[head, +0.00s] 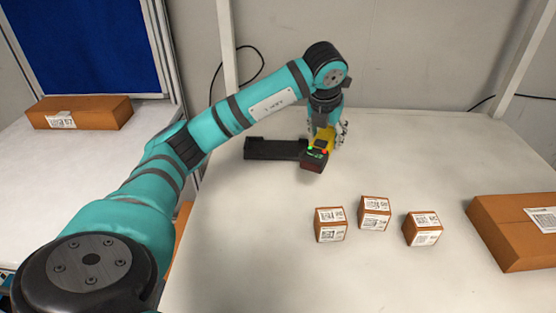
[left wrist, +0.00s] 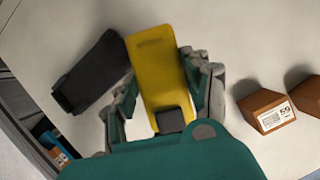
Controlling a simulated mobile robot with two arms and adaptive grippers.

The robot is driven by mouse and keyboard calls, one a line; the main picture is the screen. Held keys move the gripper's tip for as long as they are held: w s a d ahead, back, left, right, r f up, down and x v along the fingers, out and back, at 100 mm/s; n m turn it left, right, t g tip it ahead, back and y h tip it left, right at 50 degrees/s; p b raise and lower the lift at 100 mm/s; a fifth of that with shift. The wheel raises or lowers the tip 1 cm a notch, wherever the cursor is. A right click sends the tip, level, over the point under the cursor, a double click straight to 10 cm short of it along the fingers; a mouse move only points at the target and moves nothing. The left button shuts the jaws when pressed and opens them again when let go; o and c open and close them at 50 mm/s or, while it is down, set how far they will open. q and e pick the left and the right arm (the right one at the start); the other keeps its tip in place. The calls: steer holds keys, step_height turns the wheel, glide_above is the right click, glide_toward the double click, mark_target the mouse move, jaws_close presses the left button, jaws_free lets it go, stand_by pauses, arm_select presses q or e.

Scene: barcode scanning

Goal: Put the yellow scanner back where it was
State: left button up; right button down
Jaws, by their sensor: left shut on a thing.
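The yellow scanner (head: 323,139) is in my left gripper (head: 326,128), above the far middle of the table. Its dark head with small red and green lights points towards the front. In the left wrist view the yellow scanner (left wrist: 158,72) lies between the two fingers of my left gripper (left wrist: 160,85), which is shut on it. A black holder (head: 272,149) lies on the table just left of the scanner. It also shows in the left wrist view (left wrist: 93,72), apart from the scanner there. I cannot tell how high the scanner is above the table. My right gripper is not in view.
Three small labelled boxes stand in front: left (head: 331,225), middle (head: 375,213) and right (head: 422,229). A larger carton (head: 505,232) lies at the table's right edge. Another carton (head: 80,112) sits on the left side table (head: 70,160). The table (head: 440,150) is clear at the back right.

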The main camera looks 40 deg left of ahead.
arm_select(q)
steer(key=a+p, duration=0.1)
steer(key=a, duration=0.4)
steer(key=w+a+f+p, duration=0.1)
steer(key=a, duration=0.3)
steer(key=a+p, duration=0.1)
steer(key=a, duration=0.4)
steer(key=shift+w+a+f+p, duration=0.25)
steer(key=shift+a+f+p, duration=0.1)
steer(key=shift+f, duration=0.05)
steer(key=f, duration=0.1)
steer(key=a+f+p, duration=0.1)
steer(key=f, duration=0.1)
steer(key=shift+a+f+p, duration=0.1)
steer(key=shift+a+p, duration=0.05)
steer(key=shift+p, duration=0.15)
steer(key=shift+f, duration=0.25)
steer(key=shift+f+b, duration=0.45)
steer(key=shift+f, duration=0.15)
steer(key=o, duration=1.4)
steer(key=shift+r, duration=0.1)
steer(key=shift+c, duration=0.2)
